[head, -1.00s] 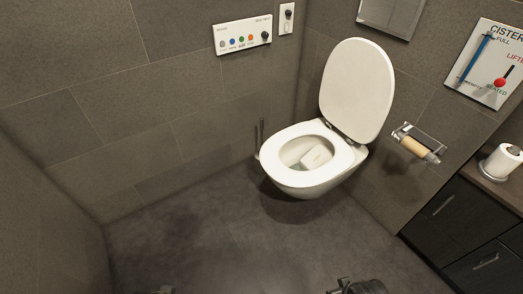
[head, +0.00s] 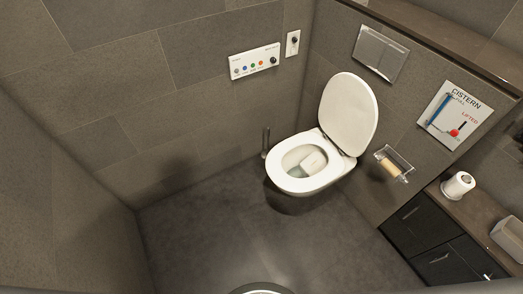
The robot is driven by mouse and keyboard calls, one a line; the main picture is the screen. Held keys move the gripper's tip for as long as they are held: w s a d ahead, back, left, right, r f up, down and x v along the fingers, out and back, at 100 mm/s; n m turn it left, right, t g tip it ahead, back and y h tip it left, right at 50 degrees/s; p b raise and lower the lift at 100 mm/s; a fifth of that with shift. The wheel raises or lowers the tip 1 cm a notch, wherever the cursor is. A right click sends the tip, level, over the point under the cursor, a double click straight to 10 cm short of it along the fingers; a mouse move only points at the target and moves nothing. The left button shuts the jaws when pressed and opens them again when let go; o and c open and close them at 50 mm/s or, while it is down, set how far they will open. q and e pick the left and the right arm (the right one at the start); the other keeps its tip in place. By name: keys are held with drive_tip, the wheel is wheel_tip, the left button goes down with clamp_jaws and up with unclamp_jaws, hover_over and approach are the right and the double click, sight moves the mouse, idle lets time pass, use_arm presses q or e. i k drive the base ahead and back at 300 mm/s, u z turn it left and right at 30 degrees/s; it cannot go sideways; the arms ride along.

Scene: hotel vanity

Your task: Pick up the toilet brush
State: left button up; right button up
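The toilet brush (head: 265,140) stands upright in the corner just left of the toilet, with its thin dark handle showing against the tiled wall. Its lower end is small and partly hidden beside the toilet bowl. The toilet (head: 305,163) is wall-hung with its lid up, and a pale block-like thing (head: 314,162) lies in the bowl. Neither of my grippers shows in the head view.
The grey floor (head: 210,230) in front of the toilet is clear. A paper holder (head: 393,164) juts from the right wall. A dark cabinet (head: 430,235) with a paper roll (head: 458,186) on top stands at the right. A control panel (head: 254,61) is on the back wall.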

sight(264, 154)
drive_tip(key=u, duration=1.15)
drive_tip(key=i, duration=1.65)
drive_tip(key=z, duration=0.3)
